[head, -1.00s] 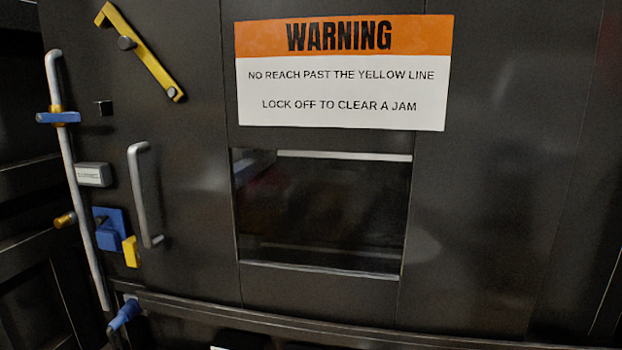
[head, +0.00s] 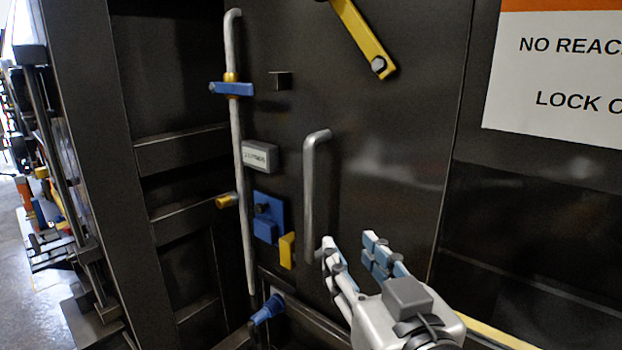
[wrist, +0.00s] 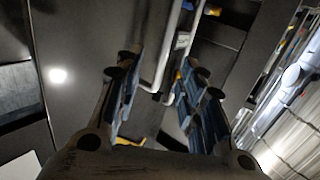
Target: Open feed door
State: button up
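The feed door is a dark panel (head: 400,140) with a grey vertical bar handle (head: 310,190) near its left side. A long grey rod (head: 242,180) with a blue clamp (head: 232,89) runs upright left of the handle. My gripper (head: 350,246) is open and empty, with its fingertips just right of the handle's lower end. In the wrist view my gripper (wrist: 155,85) shows its two blue-padded fingers spread apart. The handle (wrist: 169,45) appears beyond and between them, and I see no contact.
A yellow bar (head: 362,38) sits on the panel above the handle. A blue latch block (head: 268,218) with a yellow tab (head: 287,250) is at lower left, above a blue knob (head: 268,309). A warning sign (head: 560,75) is at right. Open floor (head: 50,300) shows at far left.

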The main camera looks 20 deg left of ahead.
jog(key=a+r, duration=0.1)
jog(key=a, duration=0.1)
jog(key=p, duration=0.6)
send_near(311, 198)
jog(key=shift+y, duration=0.4)
jog(key=p+x, duration=0.2)
jog(key=x, duration=0.9)
jog(key=shift+w+d+f, duration=0.1)
jog(key=shift+d+f, duration=0.05)
grip_shut()
